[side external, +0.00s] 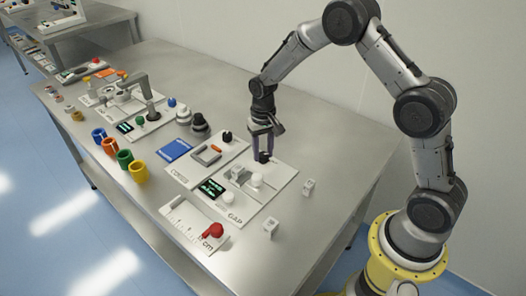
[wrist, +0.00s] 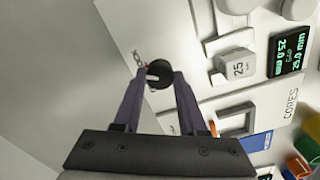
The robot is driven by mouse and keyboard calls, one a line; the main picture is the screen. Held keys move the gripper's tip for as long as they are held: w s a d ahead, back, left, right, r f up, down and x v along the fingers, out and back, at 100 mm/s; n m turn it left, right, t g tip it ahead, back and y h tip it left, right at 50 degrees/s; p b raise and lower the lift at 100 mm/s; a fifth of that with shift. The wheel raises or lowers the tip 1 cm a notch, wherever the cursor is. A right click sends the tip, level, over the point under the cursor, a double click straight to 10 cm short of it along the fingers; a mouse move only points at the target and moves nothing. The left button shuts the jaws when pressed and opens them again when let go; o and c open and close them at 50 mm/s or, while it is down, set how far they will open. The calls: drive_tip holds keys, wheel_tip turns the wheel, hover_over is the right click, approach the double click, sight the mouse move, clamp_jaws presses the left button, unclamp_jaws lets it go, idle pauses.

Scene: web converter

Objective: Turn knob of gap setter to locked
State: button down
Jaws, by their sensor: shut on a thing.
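The gap setter (side external: 279,187) is a light panel marked GAP, with a green-lit display (side external: 212,188) and a white round part (side external: 257,180). Its small black knob (side external: 264,158) sits at the panel's back end, under my gripper (side external: 263,150). In the wrist view the knob (wrist: 159,80) is round and black, with a white pointer mark and a bit of red at its left edge. My gripper's two purple fingers (wrist: 161,74) are shut on the knob, one on each side. Lettering beside the knob is partly hidden and hard to read.
A grey block marked 25 (wrist: 236,66) stands on the panel near my right finger. The CORES panel (side external: 180,174) lies alongside. A ruler panel with a red knob (side external: 213,230) is in front. Two small metal blocks (side external: 308,187) (side external: 270,226) stand at the right.

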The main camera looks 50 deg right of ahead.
sight(263, 154)
drive_tip(key=shift+m, duration=0.8)
drive_tip(key=shift+c, duration=2.3)
unclamp_jaws()
wheel_tip(263, 154, up, 14)
